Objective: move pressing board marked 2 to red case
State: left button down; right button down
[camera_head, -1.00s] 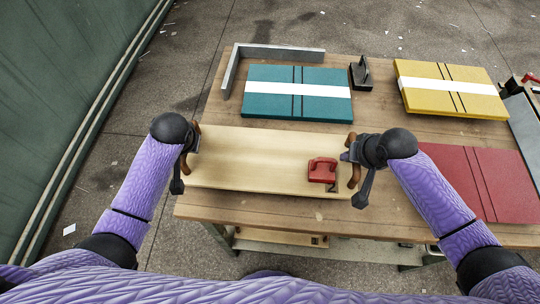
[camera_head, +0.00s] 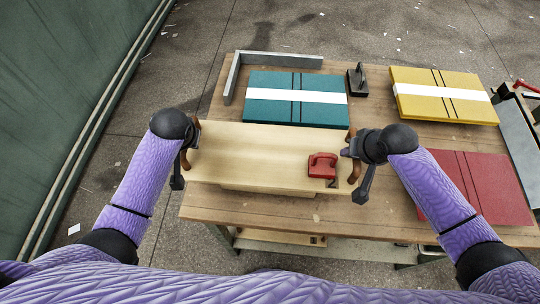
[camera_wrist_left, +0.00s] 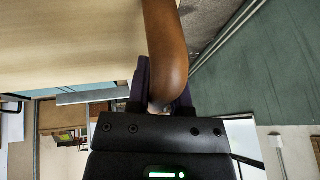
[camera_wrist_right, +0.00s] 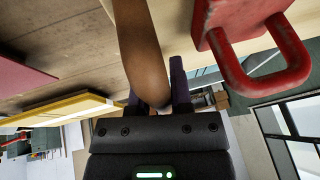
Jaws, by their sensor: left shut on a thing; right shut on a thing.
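A pale wooden pressing board (camera_head: 250,158) with a brown handle at each end is held between my two grippers above the table's front left part. My left gripper (camera_head: 187,150) is shut on the left brown handle (camera_wrist_left: 165,45). My right gripper (camera_head: 350,152) is shut on the right brown handle (camera_wrist_right: 140,50). The red case (camera_head: 490,185) lies flat on the table at the right, partly behind my right arm.
A teal case (camera_head: 265,112) with a white band lies behind the board, beside a grey angle rail (camera_head: 280,60) and a dark metal block (camera_head: 357,82). A yellow case (camera_head: 445,110) lies at the back right. Wooden table (camera_head: 380,200) is bare between board and red case.

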aim_at(468, 184)
jog(key=l, duration=2.55)
jog(key=k+z, duration=0.05)
